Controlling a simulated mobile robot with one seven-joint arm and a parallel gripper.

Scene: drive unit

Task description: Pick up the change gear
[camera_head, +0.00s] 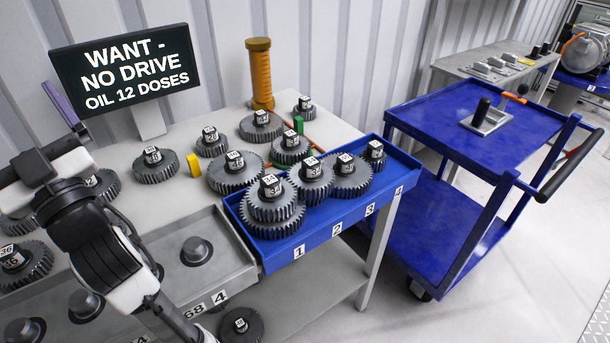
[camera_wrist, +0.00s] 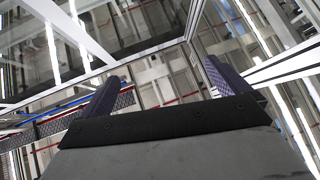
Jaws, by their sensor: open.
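Several dark toothed change gears with black hubs and white number labels stand on the grey bench. A blue tray (camera_head: 318,237) marked 1 to 4 holds a row of them, including a stacked gear (camera_head: 272,208) at its left end. Others stand behind it, such as a gear (camera_head: 154,166) near the sign. The frames do not show which gear the task means. My gripper (camera_wrist: 160,78) is open and empty, its purple fingers apart and pointing up at the ceiling structure. In the head view a purple finger shows at the left, above the bench and away from the tray.
A black sign (camera_head: 124,70) reads "WANT - NO DRIVE OIL 12 DOSES". An orange cylinder (camera_head: 261,75) stands behind the gears. A grey tray (camera_head: 207,275) with hubs adjoins the blue one. A blue cart (camera_head: 440,118) stands right, with floor between. A gear (camera_head: 241,326) lies below the bench.

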